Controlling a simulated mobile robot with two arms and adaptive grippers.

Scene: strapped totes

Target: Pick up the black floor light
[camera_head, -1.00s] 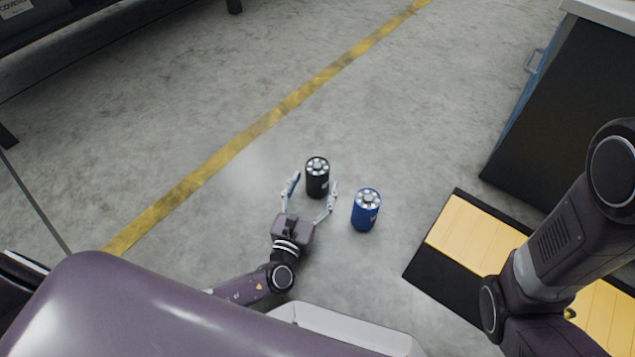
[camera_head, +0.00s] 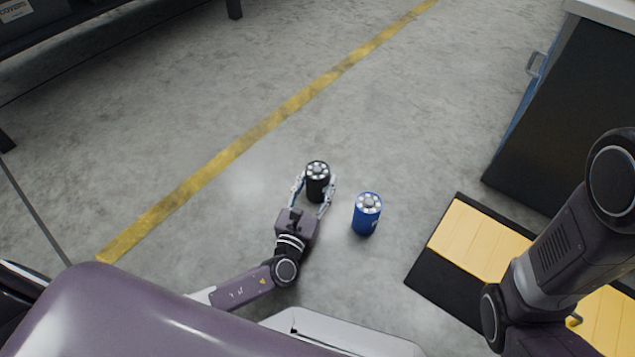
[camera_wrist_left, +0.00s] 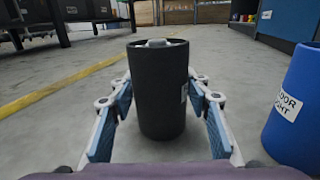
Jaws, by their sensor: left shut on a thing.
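The black floor light (camera_head: 317,183) is a short black cylinder with a ring of pale lamps on top. It stands upright on the concrete floor in the head view. My left gripper (camera_head: 314,192) has one finger on each side of it and is shut on it. In the left wrist view the black floor light (camera_wrist_left: 159,95) fills the middle, between the blue-padded fingers of my left gripper (camera_wrist_left: 160,110). My right arm shows at the right of the head view, but its gripper is out of view.
A blue floor light (camera_head: 367,214) stands upright just right of the black one; it also shows in the left wrist view (camera_wrist_left: 297,110). A black and yellow mat (camera_head: 474,240) and a dark cabinet (camera_head: 570,115) are at the right. Open floor lies beyond, crossed by a yellow line (camera_head: 270,120).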

